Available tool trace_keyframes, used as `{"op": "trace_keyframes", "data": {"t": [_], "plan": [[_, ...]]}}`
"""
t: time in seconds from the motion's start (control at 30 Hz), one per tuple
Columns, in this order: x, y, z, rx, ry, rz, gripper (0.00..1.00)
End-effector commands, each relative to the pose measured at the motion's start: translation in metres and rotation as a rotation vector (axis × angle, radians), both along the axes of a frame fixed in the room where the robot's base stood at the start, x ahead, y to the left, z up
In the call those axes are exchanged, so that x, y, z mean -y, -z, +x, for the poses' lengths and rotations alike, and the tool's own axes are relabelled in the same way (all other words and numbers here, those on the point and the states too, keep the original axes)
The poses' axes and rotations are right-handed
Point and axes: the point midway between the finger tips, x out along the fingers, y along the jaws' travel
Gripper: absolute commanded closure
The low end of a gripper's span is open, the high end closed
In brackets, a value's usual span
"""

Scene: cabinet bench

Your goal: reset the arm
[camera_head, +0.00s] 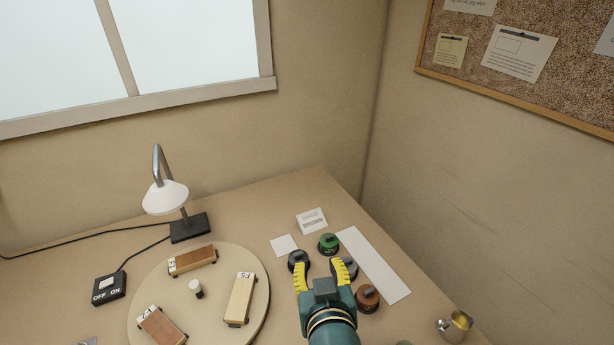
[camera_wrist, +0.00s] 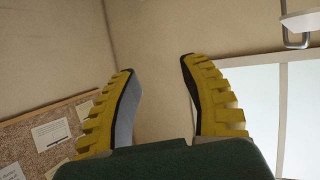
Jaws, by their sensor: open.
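My gripper (camera_head: 325,272) shows in the head view over the right part of the bench, with its two yellow fingers spread. In the wrist view the same gripper (camera_wrist: 158,80) is open with nothing between its fingers; the bare wall lies beyond it. In the head view it overlaps a group of round pots with knobs: a green one (camera_head: 328,243), a black one (camera_head: 298,259), a grey one (camera_head: 350,268) and a brown one (camera_head: 367,298). The gripper hides part of this group, and I cannot tell its height above the bench.
A round board (camera_head: 215,325) holds several wooden blocks and a small white-topped piece (camera_head: 196,288). A lamp (camera_head: 166,197), a switch box (camera_head: 109,289), a white card block (camera_head: 311,220), a white strip (camera_head: 375,265) and a metal jug (camera_head: 454,326) stand around. Walls close the back and right.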

Motion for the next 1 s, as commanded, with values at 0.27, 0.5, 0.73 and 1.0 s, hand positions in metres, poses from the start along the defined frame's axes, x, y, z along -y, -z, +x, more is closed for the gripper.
{"op": "trace_keyframes", "data": {"t": [0.27, 0.5, 0.73, 1.0], "plan": [[0.044, -0.179, -0.07, 0.54, 0.098, 0.045, 0.56], [0.045, -0.293, -0.118, 0.772, 0.102, 0.093, 0.56], [0.045, -0.383, -0.117, 0.77, 0.102, 0.098, 0.56], [0.045, -0.498, -0.117, 0.767, 0.103, 0.105, 0.56]]}}
